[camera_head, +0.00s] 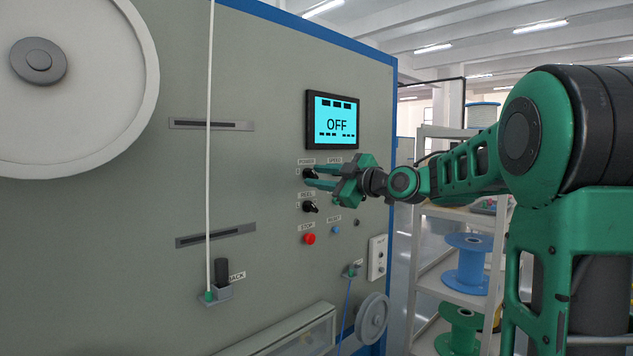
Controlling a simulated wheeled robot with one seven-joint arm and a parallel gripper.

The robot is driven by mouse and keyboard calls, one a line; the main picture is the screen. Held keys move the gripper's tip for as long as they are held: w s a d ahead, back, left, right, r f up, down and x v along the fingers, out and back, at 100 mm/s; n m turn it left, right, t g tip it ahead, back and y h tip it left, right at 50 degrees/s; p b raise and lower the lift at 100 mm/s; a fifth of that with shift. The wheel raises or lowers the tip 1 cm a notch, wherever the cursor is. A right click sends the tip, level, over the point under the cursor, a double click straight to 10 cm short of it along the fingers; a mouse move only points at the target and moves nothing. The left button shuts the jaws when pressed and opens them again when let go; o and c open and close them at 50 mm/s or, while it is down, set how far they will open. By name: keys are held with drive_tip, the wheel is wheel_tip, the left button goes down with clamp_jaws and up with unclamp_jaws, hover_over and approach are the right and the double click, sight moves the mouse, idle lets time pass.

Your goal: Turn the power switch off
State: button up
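The power switch (308,174) is a small black knob under the POWER label on the grey machine panel. The display (337,125) above it reads OFF on a cyan screen. My gripper (311,178) is at the power switch, its green fingers reaching left to the panel. The fingers are apart, with the knob at their tips. I cannot tell whether they touch it. The gripper partly hides the knob's right side and the switch under the SPEED label, so the power knob's exact angle is unclear.
Below are the REEL knob (310,207), the red stop button (309,239) and the blue reset button (336,230). A white cable (209,120) runs down the panel to the left. Shelves with a blue spool (466,265) stand at right.

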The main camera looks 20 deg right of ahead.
drive_tip(key=v, duration=1)
drive_tip(key=shift+s, duration=0.3)
drive_tip(key=shift+d, duration=0.1)
drive_tip(key=s+f+m+g+h, duration=0.2)
drive_tip(key=s+f+m+g, duration=0.3)
drive_tip(key=f, duration=0.7)
drive_tip(key=s+f+m+g+h, duration=0.35)
drive_tip(key=s+f+m, duration=0.2)
drive_tip(key=f, duration=0.65)
drive_tip(key=s+f+m+g, duration=0.4)
drive_tip(key=s+f, duration=0.2)
drive_tip(key=s, duration=0.6)
drive_tip(key=s+f+m+g, duration=0.4)
drive_tip(key=s+f+m, duration=0.1)
drive_tip(key=s, duration=0.7)
drive_tip(key=shift+s+d+f, duration=0.3)
drive_tip(key=shift+s+f, duration=0.05)
drive_tip(key=shift+g+h, duration=0.25)
